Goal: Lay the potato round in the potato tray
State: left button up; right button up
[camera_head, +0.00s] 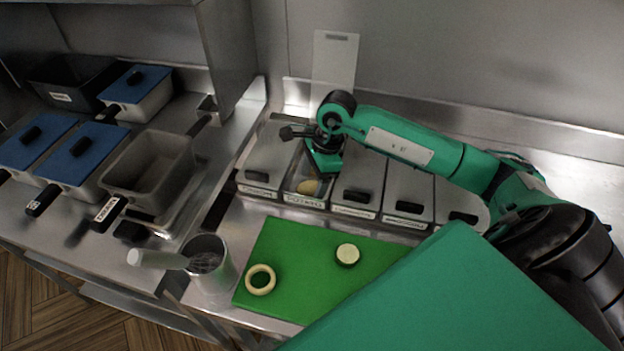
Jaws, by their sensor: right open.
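The potato round (308,187) is a pale yellow slice lying inside the potato tray (306,201), near its front end. The tray is the open steel one, second from the left in the row, with its label on the front. My right gripper (323,167) is over the back part of this tray, behind and above the round, and apart from it in the picture. It is open and seems empty; its fingertips are hard to make out. My left gripper is not in view.
Lidded steel trays (266,165) flank the potato tray. A green board (300,254) in front holds an onion ring (260,280) and a courgette-like slice (348,254). A steel cup (212,264) with a utensil stands left of it. Fryer baskets (153,170) and blue-lidded containers stand further left.

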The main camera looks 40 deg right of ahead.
jog(key=w+b+v, duration=0.1)
jog(key=b+v, duration=0.1)
jog(key=v, duration=1.1)
jog(key=shift+s+r+b, duration=0.25)
jog(key=shift+s+b, duration=0.05)
jog(key=shift+s, duration=0.2)
